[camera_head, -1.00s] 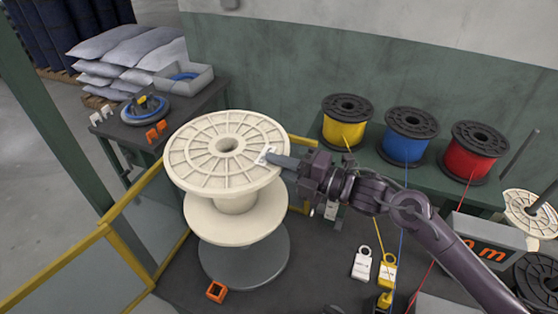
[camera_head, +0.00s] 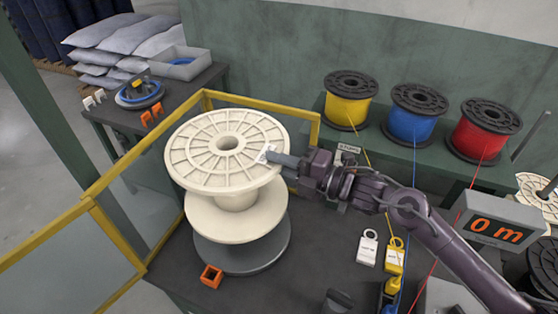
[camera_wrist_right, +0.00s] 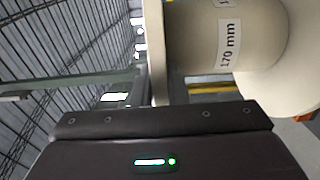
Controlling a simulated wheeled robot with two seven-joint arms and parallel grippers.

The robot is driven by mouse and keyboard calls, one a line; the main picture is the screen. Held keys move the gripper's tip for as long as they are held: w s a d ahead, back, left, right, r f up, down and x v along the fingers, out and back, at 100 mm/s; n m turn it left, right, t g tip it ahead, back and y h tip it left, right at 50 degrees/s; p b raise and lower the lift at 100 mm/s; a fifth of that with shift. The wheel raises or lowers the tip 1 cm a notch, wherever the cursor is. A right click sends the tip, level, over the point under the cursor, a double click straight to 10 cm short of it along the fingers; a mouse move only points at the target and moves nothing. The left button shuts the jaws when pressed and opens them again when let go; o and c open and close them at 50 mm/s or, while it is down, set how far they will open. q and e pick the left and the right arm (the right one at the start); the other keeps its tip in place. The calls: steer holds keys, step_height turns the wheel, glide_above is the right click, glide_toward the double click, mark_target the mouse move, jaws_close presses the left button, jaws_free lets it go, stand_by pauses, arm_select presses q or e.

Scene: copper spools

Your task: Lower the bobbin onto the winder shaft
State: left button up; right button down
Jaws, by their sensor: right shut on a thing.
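The cream bobbin (camera_head: 229,145) is upright, with a ribbed top flange, a central hole and a lower flange. My right gripper (camera_head: 272,156) is shut on the right rim of its top flange. The bobbin also shows in the right wrist view (camera_wrist_right: 190,40), with a "170 mm" label on its barrel. Below it is the grey round winder plate (camera_head: 242,262). The bobbin's lower flange hangs just above the plate; I cannot tell whether they touch. The winder shaft is hidden by the bobbin. My left gripper is not in view.
A yellow-framed guard (camera_head: 95,210) stands left and behind. Yellow (camera_head: 350,99), blue (camera_head: 413,113) and red (camera_head: 484,131) wire spools stand on the back shelf. An orange block (camera_head: 211,276) sits in front of the plate. A meter display (camera_head: 496,230) is at right.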

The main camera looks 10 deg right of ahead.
steer(key=shift+f+b, duration=5.2)
steer(key=shift+f, duration=0.9)
steer(key=shift+f+b, duration=0.4)
steer(key=c, duration=1.3)
jaws_free()
steer(key=shift+s, duration=0.1)
steer(key=shift+c, duration=0.2)
steer(key=shift+d+f, duration=0.1)
steer(key=shift+f, duration=0.25)
steer(key=b+v, duration=0.1)
steer(key=v, duration=0.6)
steer(key=shift+s+d+r, duration=0.25)
steer(key=shift+d, duration=0.05)
steer(key=shift+f, duration=0.1)
